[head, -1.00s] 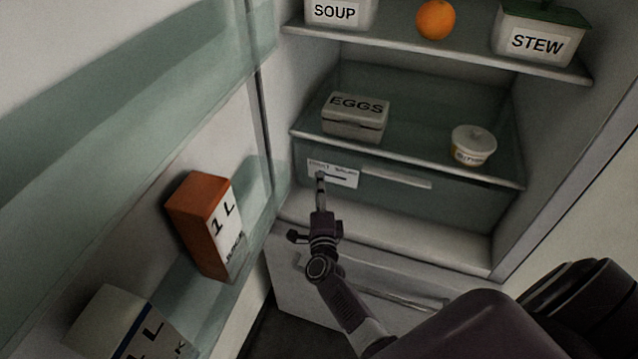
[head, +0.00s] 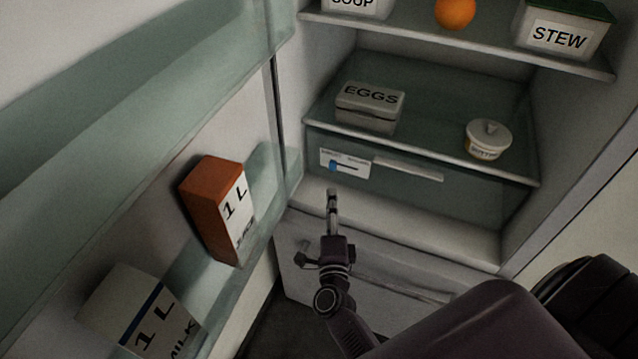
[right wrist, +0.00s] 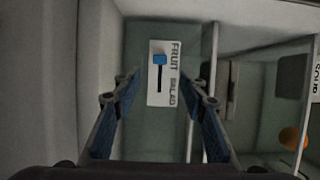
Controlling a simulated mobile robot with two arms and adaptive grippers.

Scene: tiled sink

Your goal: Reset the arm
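My right gripper (head: 332,205) is in front of the open fridge, below and in front of the slider panel. In the right wrist view my right gripper (right wrist: 165,80) has its two blue-padded fingers spread apart with nothing between them. Beyond them is the white panel (right wrist: 154,99) with a dark slot, a blue slider knob (right wrist: 160,59) and the words FRUIT SALAD. In the head view the blue knob (head: 333,167) sits toward the left of the panel (head: 358,171), on the drawer front. The fingers do not touch it. My left gripper is not seen.
An egg box (head: 369,108) and a butter tub (head: 488,139) stand on the middle shelf. An orange (head: 455,12) and a stew box (head: 562,37) are above. The open door at left holds a brown carton (head: 211,208) and a milk carton (head: 137,312).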

